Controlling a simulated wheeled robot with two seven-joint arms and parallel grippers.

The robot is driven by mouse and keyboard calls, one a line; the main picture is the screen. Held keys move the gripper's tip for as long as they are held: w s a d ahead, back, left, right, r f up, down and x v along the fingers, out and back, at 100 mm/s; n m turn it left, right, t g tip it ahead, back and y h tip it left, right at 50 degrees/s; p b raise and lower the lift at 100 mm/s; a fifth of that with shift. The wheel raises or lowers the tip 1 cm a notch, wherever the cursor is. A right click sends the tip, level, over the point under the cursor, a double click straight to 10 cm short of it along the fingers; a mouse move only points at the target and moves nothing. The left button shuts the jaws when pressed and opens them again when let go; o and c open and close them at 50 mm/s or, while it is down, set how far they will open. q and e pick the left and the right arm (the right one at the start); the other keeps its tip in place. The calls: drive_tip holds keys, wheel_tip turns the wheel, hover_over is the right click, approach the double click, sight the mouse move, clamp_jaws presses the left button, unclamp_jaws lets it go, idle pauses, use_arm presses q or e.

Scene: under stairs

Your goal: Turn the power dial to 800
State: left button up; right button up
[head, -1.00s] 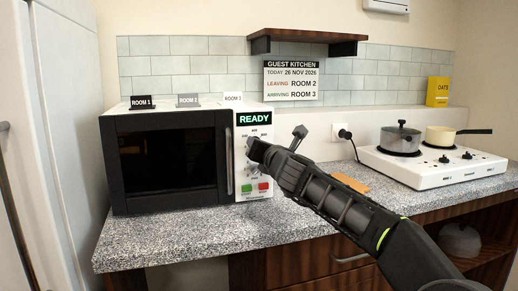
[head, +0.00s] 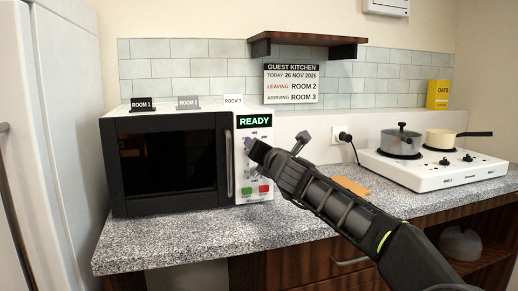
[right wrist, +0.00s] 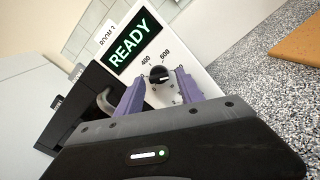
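The black microwave (head: 165,165) stands on the counter. Its white control panel (head: 264,134) has a display (head: 255,121) reading READY. The round black power dial (right wrist: 158,73) shows in the right wrist view, with the labels 400 and 600 by its upper side. Its setting is too small to tell, and the head view hides most of it behind my right gripper (head: 250,145). The right gripper's purple fingers (right wrist: 160,84) are apart, one on each side of the dial and close to it. I cannot tell whether they touch it. My left gripper is not in view.
A green button (head: 247,189) and a red button (head: 263,188) sit low on the panel. Room cards (head: 188,102) stand on the microwave. A wooden board (head: 350,186) lies on the counter, and a hob (head: 430,176) with two pans stands at the right.

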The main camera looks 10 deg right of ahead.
drive_tip(key=shift+o, duration=0.2)
drive_tip(key=shift+s+r, duration=0.1)
drive_tip(key=shift+s, duration=0.05)
drive_tip(key=s+b, duration=0.2)
drive_tip(key=s, duration=0.5)
drive_tip(key=shift+s+d, duration=0.3)
